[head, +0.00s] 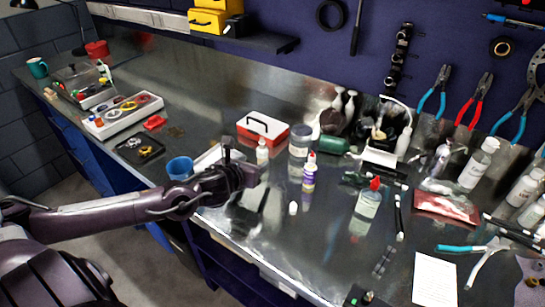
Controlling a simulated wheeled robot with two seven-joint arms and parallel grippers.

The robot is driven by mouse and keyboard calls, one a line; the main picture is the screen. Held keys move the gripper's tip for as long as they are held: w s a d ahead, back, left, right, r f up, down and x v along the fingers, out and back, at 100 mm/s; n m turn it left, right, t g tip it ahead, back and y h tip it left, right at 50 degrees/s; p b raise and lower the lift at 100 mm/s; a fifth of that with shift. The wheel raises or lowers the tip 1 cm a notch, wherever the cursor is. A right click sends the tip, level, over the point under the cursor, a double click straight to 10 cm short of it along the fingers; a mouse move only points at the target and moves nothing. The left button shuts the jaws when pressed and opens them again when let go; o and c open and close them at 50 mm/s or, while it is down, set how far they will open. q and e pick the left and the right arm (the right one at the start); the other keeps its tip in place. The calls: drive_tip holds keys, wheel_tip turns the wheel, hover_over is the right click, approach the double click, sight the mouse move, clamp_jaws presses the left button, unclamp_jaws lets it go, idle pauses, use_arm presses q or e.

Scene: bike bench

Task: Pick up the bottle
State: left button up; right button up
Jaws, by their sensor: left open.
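Several bottles stand on the metal bench, and the frame does not show which one the task names. A small pale bottle (262,154) stands just beyond my left gripper (248,174). A white bottle with a purple label (309,175) and a red-and-white cap stands to the gripper's right. A clear bottle with a red cap (367,203) stands further right. White-capped bottles (477,165) stand at the right. My left gripper is open above the bench near its front edge, apart from the purple-labelled bottle. My right gripper is out of view.
A blue cup (180,168) is left of my gripper. A red-and-white box (262,130) and a grey-lidded jar (299,142) stand behind. A parts tray (123,115) is at left. Pliers (474,253) and a white paper (434,279) lie at front right. Bare bench lies around the gripper's right.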

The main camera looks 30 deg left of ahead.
sight(260, 154)
use_arm(q)
drive_tip(key=shift+w+a+f, duration=0.2)
drive_tip(key=shift+w+f, duration=0.05)
drive_tip(key=shift+w, duration=0.3)
drive_tip(key=shift+w+a+r, duration=0.1)
drive_tip(key=shift+w+r, duration=0.05)
drive_tip(key=shift+w, duration=0.7)
drive_tip(key=p+x, duration=0.2)
drive_tip(key=x, duration=0.2)
drive_tip(key=shift+w+r, duration=0.15)
drive_tip(key=shift+w, duration=0.3)
drive_tip(key=shift+w+f, duration=0.1)
drive_tip(key=shift+f, duration=0.15)
drive_tip(key=shift+c, duration=2.2)
drive_tip(key=c, duration=0.6)
drive_tip(key=shift+c, duration=0.2)
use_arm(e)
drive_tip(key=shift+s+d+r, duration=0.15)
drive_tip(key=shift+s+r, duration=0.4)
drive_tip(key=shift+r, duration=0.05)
